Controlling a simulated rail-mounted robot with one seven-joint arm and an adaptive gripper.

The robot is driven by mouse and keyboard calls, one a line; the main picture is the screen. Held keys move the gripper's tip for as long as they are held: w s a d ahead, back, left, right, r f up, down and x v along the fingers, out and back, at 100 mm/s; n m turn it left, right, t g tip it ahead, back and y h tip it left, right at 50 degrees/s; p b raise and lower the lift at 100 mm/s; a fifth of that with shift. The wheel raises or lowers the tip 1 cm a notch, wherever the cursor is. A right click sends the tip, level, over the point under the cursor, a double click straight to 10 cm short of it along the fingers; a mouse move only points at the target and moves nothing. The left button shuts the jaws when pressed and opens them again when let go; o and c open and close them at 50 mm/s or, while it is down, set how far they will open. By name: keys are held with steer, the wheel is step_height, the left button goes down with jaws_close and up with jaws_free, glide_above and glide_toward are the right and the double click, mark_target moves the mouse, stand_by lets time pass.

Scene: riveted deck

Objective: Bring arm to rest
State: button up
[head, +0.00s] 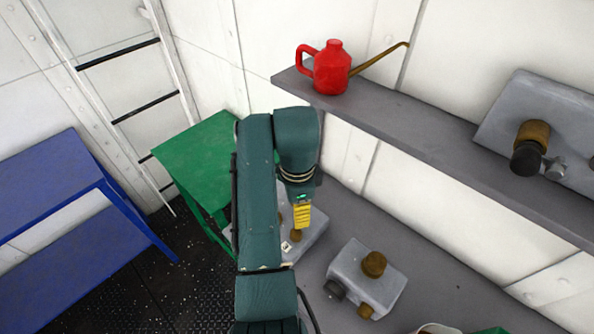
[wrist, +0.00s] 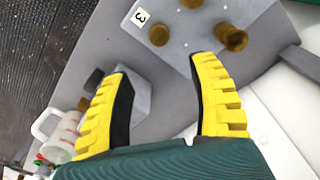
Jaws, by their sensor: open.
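My gripper (head: 302,216) shows in the head view at the end of my dark green arm, above the grey bench. In the wrist view its two yellow ribbed fingers (wrist: 160,95) are spread apart with nothing between them. Past the fingertips in the wrist view is a grey block with brass knobs and a label marked 3 (wrist: 195,45). My arm partly hides this block in the head view (head: 311,225). I cannot tell the exact gap between the fingers and the block.
A second grey block with a brass knob (head: 350,268) stands on the bench. A shelf (head: 430,138) above carries a red oil can (head: 330,72) and a grey valve block (head: 560,110). A green table (head: 195,155), blue shelving (head: 50,180) and a ladder (head: 120,75) stand left.

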steer(key=f, duration=0.2)
steer(key=s+d+f, duration=0.1)
steer(key=f, duration=0.1)
steer(key=s+d+f, duration=0.1)
steer(key=f, duration=0.1)
steer(key=shift+w+d+f+t, duration=0.25)
steer(key=shift+w+d+t, duration=0.35)
steer(key=shift+t, duration=0.2)
steer(key=s+d+r+n+t, duration=0.15)
steer(key=r+n+t, duration=0.35)
steer(key=r, duration=0.5)
steer(key=s+d+r+n+t, duration=0.1)
steer(key=d+r+n+t, duration=0.1)
steer(key=r+t, duration=0.7)
steer(key=s+r+n+t, duration=0.3)
steer(key=s+r+n, duration=0.1)
steer(key=r, duration=0.5)
steer(key=s+r+n+t, duration=0.3)
steer(key=s+r, duration=0.3)
steer(key=r, duration=0.4)
steer(key=shift+s+a+n+t+h, duration=0.15)
steer(key=shift+s+n+t+h, duration=0.15)
steer(key=shift+n+h, duration=0.15)
